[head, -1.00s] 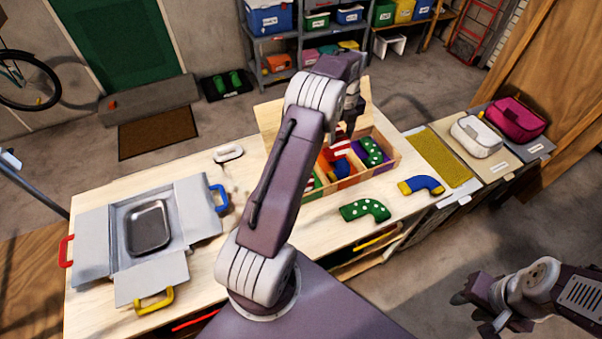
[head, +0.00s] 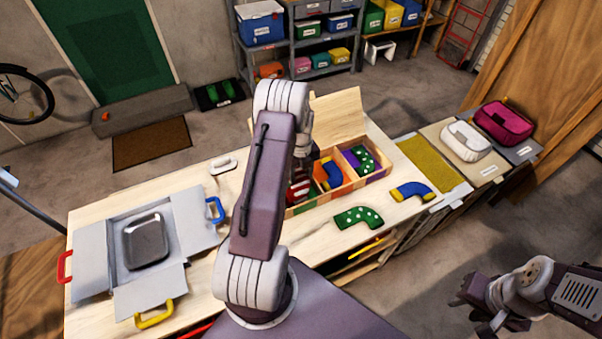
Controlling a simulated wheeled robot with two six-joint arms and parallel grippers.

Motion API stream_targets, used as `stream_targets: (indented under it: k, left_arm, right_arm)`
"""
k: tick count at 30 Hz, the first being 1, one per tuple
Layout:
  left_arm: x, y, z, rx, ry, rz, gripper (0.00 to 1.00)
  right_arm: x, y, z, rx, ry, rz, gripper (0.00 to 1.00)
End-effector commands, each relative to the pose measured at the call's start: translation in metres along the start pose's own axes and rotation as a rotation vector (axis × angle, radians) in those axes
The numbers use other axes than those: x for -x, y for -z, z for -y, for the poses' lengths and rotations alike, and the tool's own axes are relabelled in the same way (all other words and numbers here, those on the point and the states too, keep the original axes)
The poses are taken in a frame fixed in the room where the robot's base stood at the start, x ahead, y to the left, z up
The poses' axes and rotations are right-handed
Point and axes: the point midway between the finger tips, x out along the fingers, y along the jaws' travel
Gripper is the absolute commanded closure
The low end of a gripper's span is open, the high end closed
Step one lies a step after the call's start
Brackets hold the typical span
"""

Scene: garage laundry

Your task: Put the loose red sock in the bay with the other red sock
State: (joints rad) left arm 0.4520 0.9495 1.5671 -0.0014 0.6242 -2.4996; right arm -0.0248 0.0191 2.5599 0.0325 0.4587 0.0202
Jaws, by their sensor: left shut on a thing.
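My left gripper (head: 302,157) is over the left end of the wooden sock box (head: 333,202), partly hidden behind my own arm. It is shut on a red sock with white stripes (head: 299,189), which hangs at the left bay. My arm hides most of that bay, so I cannot tell the held sock from the other red sock there or whether it touches the bay floor. The middle orange bay holds a blue and yellow sock (head: 329,175). The right purple bay holds a green dotted sock (head: 364,160). My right gripper (head: 470,300) hangs at the lower right, empty, off the table.
A green dotted sock (head: 358,217) and a blue and yellow sock (head: 411,191) lie loose on the table in front of the box. An open grey case (head: 190,221) with a metal tray (head: 146,240) is at left. White and magenta pouches (head: 466,142) lie at right.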

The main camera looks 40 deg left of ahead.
Motion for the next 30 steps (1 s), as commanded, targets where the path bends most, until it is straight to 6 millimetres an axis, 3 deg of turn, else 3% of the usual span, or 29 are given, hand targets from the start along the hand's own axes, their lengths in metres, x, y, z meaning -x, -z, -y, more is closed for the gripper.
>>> stream_targets:
  k: [18,19,21,30]
  left_arm:
    - [-0.012,0.000,0.000,0.000,0.000,0.000,0.97]
    - [-0.011,0.000,0.000,0.000,0.000,0.000,0.49]
    - [-0.011,0.000,0.000,0.000,0.000,0.000,0.30]
    - [-0.010,0.000,0.001,0.000,0.001,0.001,0.30]
  right_arm:
    - [-0.009,-0.001,0.000,0.000,0.000,0.000,0.64]
    - [-0.008,-0.001,0.000,0.000,0.000,0.000,0.64]
    - [-0.008,-0.001,0.000,0.000,0.000,0.000,0.64]
    - [-0.007,-0.001,0.000,0.000,0.000,0.000,0.64]
